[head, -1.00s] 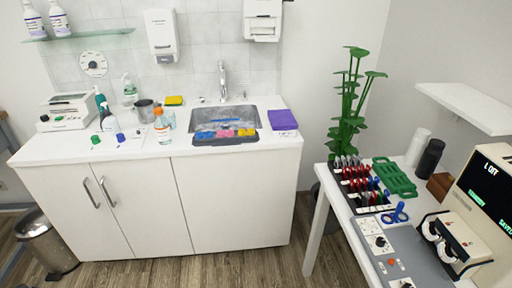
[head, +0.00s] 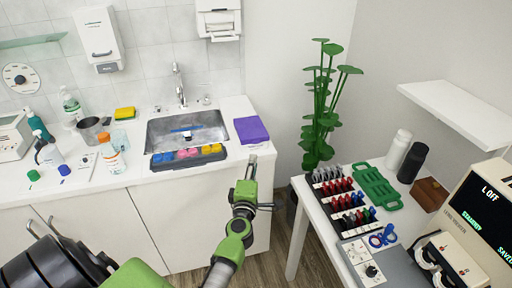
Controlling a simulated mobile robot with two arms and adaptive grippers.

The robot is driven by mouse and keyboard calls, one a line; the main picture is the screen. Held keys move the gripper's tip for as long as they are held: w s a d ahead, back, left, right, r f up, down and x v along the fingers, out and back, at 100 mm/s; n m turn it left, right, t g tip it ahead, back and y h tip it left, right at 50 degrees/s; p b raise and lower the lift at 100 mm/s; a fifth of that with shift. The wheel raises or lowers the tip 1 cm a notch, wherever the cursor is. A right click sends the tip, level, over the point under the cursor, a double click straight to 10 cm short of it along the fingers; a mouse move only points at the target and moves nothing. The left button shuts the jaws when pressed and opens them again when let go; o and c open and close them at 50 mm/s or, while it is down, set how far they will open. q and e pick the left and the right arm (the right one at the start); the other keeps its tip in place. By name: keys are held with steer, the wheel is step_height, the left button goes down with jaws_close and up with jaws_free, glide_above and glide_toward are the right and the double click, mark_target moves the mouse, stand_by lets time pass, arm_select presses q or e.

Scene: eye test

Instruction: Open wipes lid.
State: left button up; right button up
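No thing in view is clearly marked as wipes. A flat purple pack (head: 251,130) lies on the right end of the white counter, beside the sink; no lid can be made out on it. A white cylinder (head: 398,149) and a black cylinder (head: 413,162) stand on the right-hand table; their tops are too small to read. My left gripper (head: 251,166) is green and grey, in front of the counter's right end, below the purple pack in the picture. No object shows in it, and its finger gap is unclear. My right gripper is out of view.
The sink (head: 187,130) has a tray of coloured pieces (head: 188,157) at its front edge. Bottles, a metal cup (head: 90,128) and a yellow sponge (head: 125,113) stand to its left. A tall plant (head: 322,110) stands between counter and table. A tool rack (head: 345,205) is on the table.

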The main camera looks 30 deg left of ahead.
mark_target(256, 144)
arm_select(q)
steer(key=b+x, duration=0.1)
steer(key=x, duration=0.8)
steer(key=shift+w+a+f, duration=0.15)
steer(key=shift+w, duration=0.15)
jaws_close()
